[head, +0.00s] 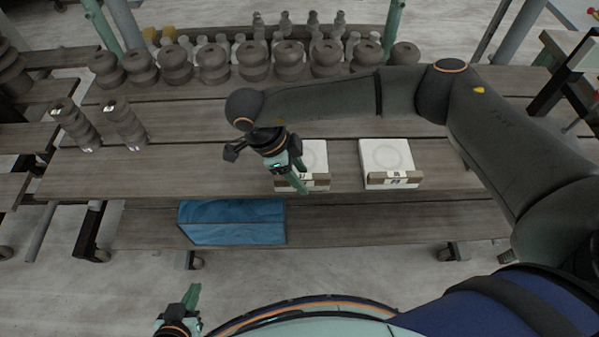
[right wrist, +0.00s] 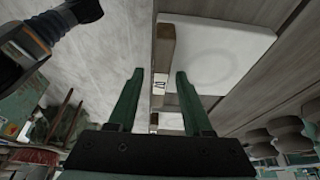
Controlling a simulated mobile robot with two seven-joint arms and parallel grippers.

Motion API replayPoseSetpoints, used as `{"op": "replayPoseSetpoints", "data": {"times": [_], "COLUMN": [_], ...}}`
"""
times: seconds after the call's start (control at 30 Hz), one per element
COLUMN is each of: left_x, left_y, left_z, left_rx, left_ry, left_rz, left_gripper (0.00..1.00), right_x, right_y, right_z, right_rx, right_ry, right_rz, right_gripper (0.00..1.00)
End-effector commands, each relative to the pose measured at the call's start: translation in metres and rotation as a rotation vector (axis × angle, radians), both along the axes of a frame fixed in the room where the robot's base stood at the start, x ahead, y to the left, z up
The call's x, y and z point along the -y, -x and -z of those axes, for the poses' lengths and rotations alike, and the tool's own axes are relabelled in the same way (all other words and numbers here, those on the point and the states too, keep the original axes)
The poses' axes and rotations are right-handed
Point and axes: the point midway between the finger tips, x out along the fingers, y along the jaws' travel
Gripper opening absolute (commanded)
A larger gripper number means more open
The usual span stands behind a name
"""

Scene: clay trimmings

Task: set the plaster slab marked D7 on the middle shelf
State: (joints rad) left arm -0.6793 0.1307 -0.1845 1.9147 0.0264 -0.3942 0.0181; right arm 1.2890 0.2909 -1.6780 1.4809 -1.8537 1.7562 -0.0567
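Two white plaster slabs with brown front strips and small labels lie on the wooden shelf in the head view. The left slab (head: 316,158) is partly hidden behind my right gripper (head: 298,178); the right slab (head: 386,153) is uncovered, its label too small to read surely. In the right wrist view the near slab (right wrist: 225,52) has a sideways label (right wrist: 159,82) that appears to read D7. My right gripper (right wrist: 160,78) is open, its fingers on either side of that label; I cannot tell if they touch. My left gripper (head: 188,305) is low at the bottom edge, its opening unclear.
A blue box-like object (head: 232,222) sits on the lower shelf board. Rows of dark clay pieces (head: 253,60) and paler bottle shapes stand at the back. The shelf between these and the slabs is mostly clear.

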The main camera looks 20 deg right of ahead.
Motion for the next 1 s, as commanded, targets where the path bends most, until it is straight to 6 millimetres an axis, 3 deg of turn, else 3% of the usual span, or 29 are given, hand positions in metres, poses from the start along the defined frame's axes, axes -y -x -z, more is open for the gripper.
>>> {"op": "replayPoseSetpoints", "data": {"times": [0.37, 0.8, 1.0], "left_x": [0.0, 0.0, 0.0], "left_y": [0.0, 0.0, 0.0], "left_z": [-0.003, 0.012, 0.015], "left_rx": [0.0, 0.0, 0.0], "left_ry": [0.0, -0.001, -0.001], "left_rz": [0.0, -0.001, -0.001], "left_gripper": [0.0, 0.0, 0.0], "right_x": [-0.001, -0.035, -0.043], "right_y": [-0.001, -0.01, -0.012], "right_z": [-0.006, -0.087, -0.109], "right_rx": [0.001, 0.004, 0.001], "right_ry": [-0.001, -0.002, 0.0], "right_rz": [0.0, -0.002, 0.0], "right_gripper": [0.52, 0.52, 0.52]}}
